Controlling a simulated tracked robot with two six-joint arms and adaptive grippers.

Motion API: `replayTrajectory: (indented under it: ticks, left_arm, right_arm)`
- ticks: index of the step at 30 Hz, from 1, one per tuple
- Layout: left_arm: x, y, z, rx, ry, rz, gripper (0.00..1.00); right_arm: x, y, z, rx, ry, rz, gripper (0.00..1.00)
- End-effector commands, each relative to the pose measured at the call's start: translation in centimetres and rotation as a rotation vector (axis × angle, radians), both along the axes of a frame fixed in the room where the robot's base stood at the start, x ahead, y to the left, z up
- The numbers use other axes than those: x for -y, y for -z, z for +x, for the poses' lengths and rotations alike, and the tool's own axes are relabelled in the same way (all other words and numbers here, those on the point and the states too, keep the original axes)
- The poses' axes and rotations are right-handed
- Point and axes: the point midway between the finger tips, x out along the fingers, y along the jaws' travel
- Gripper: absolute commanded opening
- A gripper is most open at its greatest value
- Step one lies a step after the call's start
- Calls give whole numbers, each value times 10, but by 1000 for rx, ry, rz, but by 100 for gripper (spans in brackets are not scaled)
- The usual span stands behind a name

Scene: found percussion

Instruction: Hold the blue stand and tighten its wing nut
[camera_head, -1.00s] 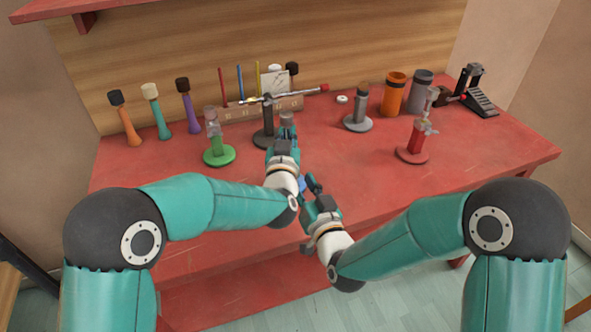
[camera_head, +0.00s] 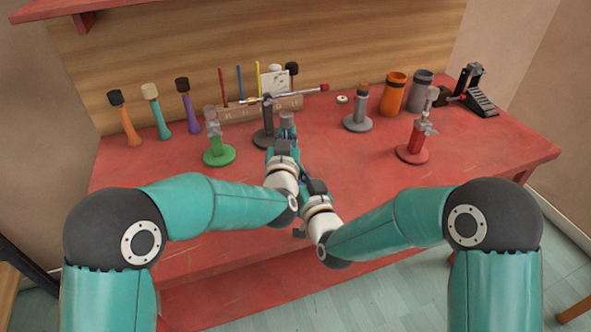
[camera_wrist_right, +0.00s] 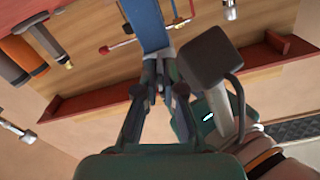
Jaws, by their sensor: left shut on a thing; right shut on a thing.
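The blue stand (camera_wrist_right: 150,25) shows as a blue post at the top of the right wrist view. In the head view it is mostly hidden behind my grippers; a grey cap (camera_head: 287,118) shows above my left gripper (camera_head: 285,146).
A green stand (camera_head: 218,153) is left of my grippers and a red stand (camera_head: 414,144) right. A dark stand (camera_head: 264,136) with a crossbar is close behind. A grey stand (camera_head: 358,121), mallets (camera_head: 158,110), orange cup (camera_head: 394,95) and pedal (camera_head: 478,97) stand farther back. The table front is clear.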

Motion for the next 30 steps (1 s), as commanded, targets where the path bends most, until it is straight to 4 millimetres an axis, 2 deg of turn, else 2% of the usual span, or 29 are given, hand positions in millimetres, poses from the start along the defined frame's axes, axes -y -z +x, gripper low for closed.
replayTrajectory:
  ticks: [14,30]
  left_arm:
    - [-1,0,0,1,-2,-1,0]
    - [-1,0,0,1,-2,-1,0]
  right_arm:
    - [1,0,0,-24,4,75,0]
    - [2,0,1,-156,8,496,0]
